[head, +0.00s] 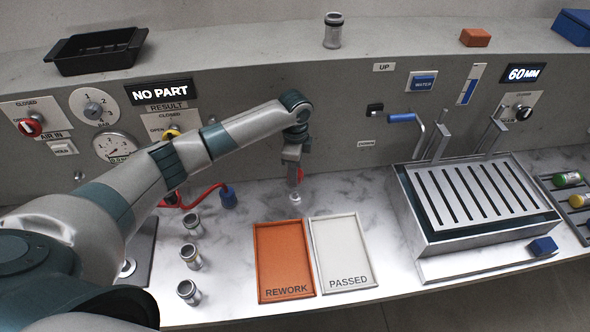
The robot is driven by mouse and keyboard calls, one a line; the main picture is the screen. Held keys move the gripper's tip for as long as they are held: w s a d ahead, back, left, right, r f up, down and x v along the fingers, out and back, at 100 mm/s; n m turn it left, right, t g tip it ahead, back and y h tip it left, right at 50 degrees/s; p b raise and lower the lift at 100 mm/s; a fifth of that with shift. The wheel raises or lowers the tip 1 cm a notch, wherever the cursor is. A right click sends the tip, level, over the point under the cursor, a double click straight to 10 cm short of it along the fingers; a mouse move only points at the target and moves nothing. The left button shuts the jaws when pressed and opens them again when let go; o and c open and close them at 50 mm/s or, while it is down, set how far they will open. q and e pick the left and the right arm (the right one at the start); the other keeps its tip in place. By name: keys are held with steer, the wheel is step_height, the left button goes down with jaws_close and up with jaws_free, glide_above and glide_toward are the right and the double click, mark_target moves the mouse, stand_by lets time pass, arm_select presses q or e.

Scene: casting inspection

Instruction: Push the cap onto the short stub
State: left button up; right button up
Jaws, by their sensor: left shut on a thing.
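My left gripper (294,174) points down above the marble worktop, just behind the orange tray. It is shut on a small red thing (299,174), which its fingers partly hide. I cannot tell whether this is the cap. A small pale round piece (295,197) shows just below the fingertips. A blue fitting (229,197) on a red hose stands left of the gripper. A dark plate with a round metal piece (127,268) shows partly behind my left arm. I cannot make out the short stub for certain. My right gripper is out of view.
Several metal castings (190,257) stand in a column left of the orange REWORK tray (258,262) and white PASSED tray (318,262); both trays look empty. A slotted water tank (408,212) stands at right. The control panel (345,150) rises behind, its display reading NO PART.

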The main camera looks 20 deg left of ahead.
arm_select(q)
steer(key=b, duration=0.3)
glide_above(295, 193)
steer(key=shift+f, duration=2.85)
steer(key=shift+f, duration=1.6)
steer(key=o, duration=1.1)
step_height(295, 193, up, 16)
steer(key=b, duration=0.4)
steer(key=shift+w+b, duration=0.1)
steer(key=shift+b, duration=0.2)
steer(key=shift+r, duration=0.65)
steer(key=shift+f, duration=0.1)
